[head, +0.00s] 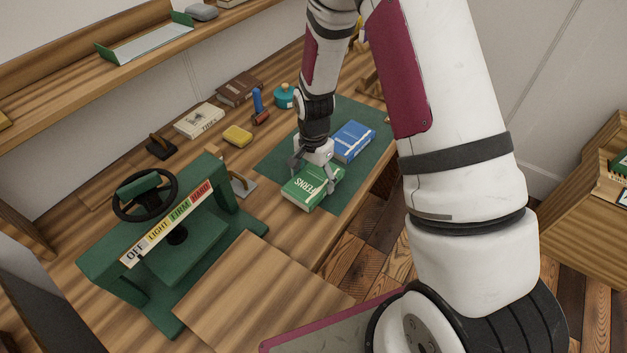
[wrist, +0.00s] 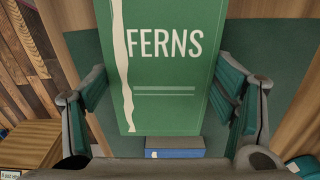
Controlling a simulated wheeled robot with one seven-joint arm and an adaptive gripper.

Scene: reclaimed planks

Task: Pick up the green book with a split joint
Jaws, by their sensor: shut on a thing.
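The green book (head: 316,190) titled FERNS is at the near part of the dark green mat (head: 275,158) in the head view. In the wrist view the green book (wrist: 170,75) fills the upper middle, with a pale jagged split running down its left side. My gripper (head: 313,176) comes down over it from above, one finger on each side. In the wrist view my gripper (wrist: 163,98) has its green-padded fingers on either side of the cover, shut on the book. I cannot clearly tell whether the book touches the mat.
A blue book (head: 354,141) lies on the mat just behind. A green press (head: 165,235) with a black wheel stands to the left. A cream book (head: 199,121), a brown book (head: 238,89), a yellow block (head: 238,136) and a teal pot (head: 284,96) sit toward the wall.

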